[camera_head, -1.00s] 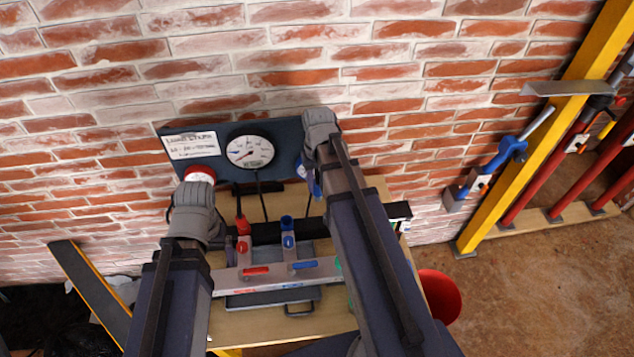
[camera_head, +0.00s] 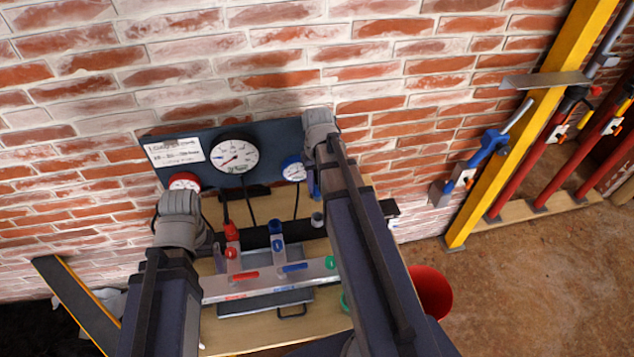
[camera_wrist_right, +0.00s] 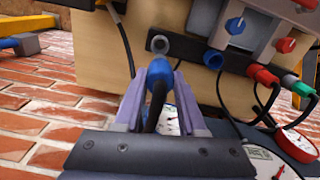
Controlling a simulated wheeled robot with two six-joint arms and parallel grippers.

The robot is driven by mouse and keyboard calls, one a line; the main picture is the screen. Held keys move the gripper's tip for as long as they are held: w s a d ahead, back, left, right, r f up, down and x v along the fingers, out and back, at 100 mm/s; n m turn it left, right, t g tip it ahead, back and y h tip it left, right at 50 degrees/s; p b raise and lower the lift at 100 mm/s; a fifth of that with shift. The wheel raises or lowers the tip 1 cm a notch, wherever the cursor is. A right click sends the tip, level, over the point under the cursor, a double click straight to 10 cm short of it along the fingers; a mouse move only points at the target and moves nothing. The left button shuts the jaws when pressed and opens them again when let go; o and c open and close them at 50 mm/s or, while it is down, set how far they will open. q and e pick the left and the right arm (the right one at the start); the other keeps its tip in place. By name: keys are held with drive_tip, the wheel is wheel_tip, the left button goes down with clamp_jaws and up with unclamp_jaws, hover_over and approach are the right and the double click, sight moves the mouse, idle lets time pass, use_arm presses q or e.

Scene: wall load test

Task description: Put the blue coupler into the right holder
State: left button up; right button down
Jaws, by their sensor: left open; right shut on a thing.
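My right gripper (camera_wrist_right: 156,105) is shut on the blue coupler (camera_wrist_right: 160,74), with a dark hose running back between the fingers. In the right wrist view the coupler's front end is close to the open grey ring of the right holder (camera_wrist_right: 159,44); I cannot tell whether they touch. In the head view the holder's grey ring (camera_head: 317,219) shows beside my right arm, and a bit of blue (camera_head: 314,182) shows under the wrist (camera_head: 320,125). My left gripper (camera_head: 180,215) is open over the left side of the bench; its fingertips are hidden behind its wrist.
A dark gauge panel (camera_head: 270,140) stands against the brick wall with a large gauge (camera_head: 235,154), a red gauge (camera_head: 184,181) and a blue gauge (camera_head: 293,169). The valve manifold (camera_head: 260,283) has red and blue levers. Black hoses hang there. A red bucket (camera_head: 430,292) stands on the right.

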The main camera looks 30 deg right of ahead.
sight(317, 201)
use_arm(q)
wheel_tip(317, 201, down, 6)
drive_tip(key=b, duration=0.6)
drive_tip(key=shift+f, duration=0.2)
use_arm(e)
drive_tip(key=shift+f, duration=3.2)
use_arm(q)
drive_tip(key=shift+f+b, duration=0.25)
drive_tip(key=shift+b, duration=0.05)
use_arm(e)
drive_tip(key=shift+f, duration=0.25)
use_arm(q)
drive_tip(key=shift+f+b, duration=0.65)
use_arm(e)
drive_tip(key=shift+f, duration=0.65)
use_arm(q)
drive_tip(key=shift+f, duration=0.25)
use_arm(e)
drive_tip(key=shift+f, duration=0.25)
use_arm(q)
drive_tip(key=shift+f+b, duration=0.35)
drive_tip(key=shift+b, duration=0.25)
use_arm(e)
drive_tip(key=shift+f, duration=0.35)
use_arm(q)
drive_tip(key=shift+f+b, duration=0.4)
use_arm(e)
drive_tip(key=shift+f, duration=0.45)
